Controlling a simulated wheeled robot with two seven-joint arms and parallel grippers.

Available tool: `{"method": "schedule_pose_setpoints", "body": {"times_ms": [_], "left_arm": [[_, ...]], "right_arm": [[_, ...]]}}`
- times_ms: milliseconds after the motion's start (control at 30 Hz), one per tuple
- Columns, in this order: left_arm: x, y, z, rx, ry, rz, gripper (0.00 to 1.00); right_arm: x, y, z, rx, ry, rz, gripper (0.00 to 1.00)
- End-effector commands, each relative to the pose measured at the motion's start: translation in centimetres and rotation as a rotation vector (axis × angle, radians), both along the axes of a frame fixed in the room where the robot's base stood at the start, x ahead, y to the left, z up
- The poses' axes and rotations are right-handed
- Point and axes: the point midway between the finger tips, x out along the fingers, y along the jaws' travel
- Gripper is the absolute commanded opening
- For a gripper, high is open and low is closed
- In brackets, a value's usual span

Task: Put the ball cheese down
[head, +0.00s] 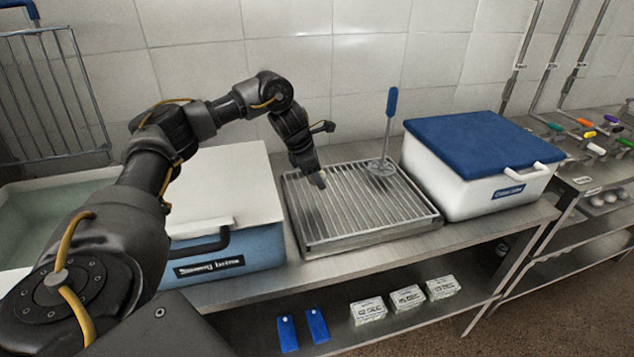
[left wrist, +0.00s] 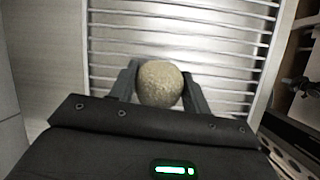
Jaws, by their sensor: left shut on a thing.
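The ball cheese (left wrist: 160,84) is a round, tan, rough-skinned ball in the left wrist view, held between the two fingers of my left gripper (left wrist: 160,90). In the head view my left gripper (head: 318,181) points down over the left-middle part of a slatted metal draining rack (head: 376,237). The ball cannot be made out clearly there. The rack's slats also show beyond the ball in the left wrist view (left wrist: 180,46). I cannot tell whether the ball touches the slats. My right gripper is not in view.
A blue-and-white brine box (head: 225,262) stands left of the rack, and a white box with a blue lid (head: 485,145) stands right. A blue-handled tool (head: 391,105) stands upright at the rack's back right. The rack's right half is otherwise clear.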

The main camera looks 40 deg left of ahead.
Motion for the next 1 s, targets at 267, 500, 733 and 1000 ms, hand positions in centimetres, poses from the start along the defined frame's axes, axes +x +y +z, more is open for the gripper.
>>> {"method": "schedule_pose_setpoints", "body": {"times_ms": [267,500,733,1000], "left_arm": [[-0.1,0.1,-2.9,-0.001,0.0,0.002,0.2],[0.0,0.0,-3.0,-0.001,-0.001,0.001,0.2],[0.0,0.0,-3.2,0.0,0.0,0.001,0.64],[-0.1,0.0,-3.2,-0.001,0.002,-0.001,0.69]], "right_arm": [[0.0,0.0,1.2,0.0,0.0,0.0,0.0],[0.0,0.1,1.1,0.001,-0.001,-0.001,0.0],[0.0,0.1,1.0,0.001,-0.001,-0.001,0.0],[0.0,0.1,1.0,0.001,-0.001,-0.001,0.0]]}}
